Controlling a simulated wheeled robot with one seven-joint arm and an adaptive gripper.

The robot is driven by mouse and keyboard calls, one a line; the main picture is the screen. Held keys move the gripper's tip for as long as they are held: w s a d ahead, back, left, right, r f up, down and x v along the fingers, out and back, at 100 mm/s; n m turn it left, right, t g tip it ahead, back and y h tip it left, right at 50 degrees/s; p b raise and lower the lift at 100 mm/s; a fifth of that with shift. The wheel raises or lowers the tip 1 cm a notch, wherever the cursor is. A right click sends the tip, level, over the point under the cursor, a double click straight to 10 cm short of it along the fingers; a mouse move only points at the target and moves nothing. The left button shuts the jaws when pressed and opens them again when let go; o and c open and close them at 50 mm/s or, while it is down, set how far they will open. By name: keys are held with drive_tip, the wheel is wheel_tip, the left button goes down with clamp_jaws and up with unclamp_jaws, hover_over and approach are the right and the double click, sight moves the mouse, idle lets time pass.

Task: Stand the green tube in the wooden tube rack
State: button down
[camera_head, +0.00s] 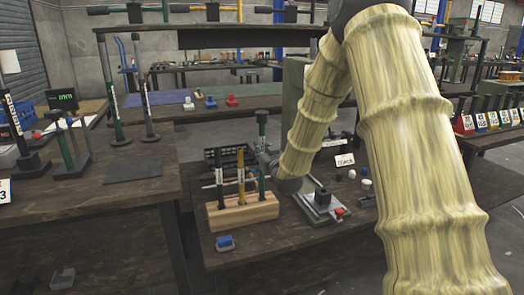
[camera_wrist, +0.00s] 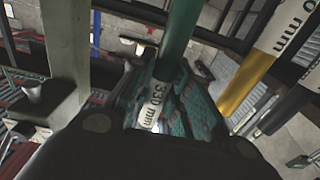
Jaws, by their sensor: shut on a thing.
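The green tube (camera_head: 262,128) stands upright at the right end of the wooden tube rack (camera_head: 243,215). Its lower end meets the rack's top there; how deep it sits I cannot tell. My gripper (camera_head: 264,160) is shut around the tube's middle, level with the tubes beside it. In the wrist view, the green tube (camera_wrist: 179,30) with its white "330 mm" label runs between the fingers of my gripper (camera_wrist: 168,98). A black tube (camera_head: 219,178) and a yellow tube (camera_head: 241,176) stand in the rack to the left.
A grey fixture with a black block (camera_head: 322,198) lies right of the rack. A dark wire basket (camera_head: 228,156) is behind. Small caps (camera_head: 352,174) lie further right. My arm crosses the right side.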

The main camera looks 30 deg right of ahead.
wheel_tip(320, 180, down, 8)
drive_tip(key=b, duration=0.3)
drive_tip(key=shift+b, duration=0.4)
idle(3.2)
drive_tip(key=c, duration=1.3)
unclamp_jaws()
drive_tip(key=v, duration=1.2)
drive_tip(key=shift+f, duration=0.1)
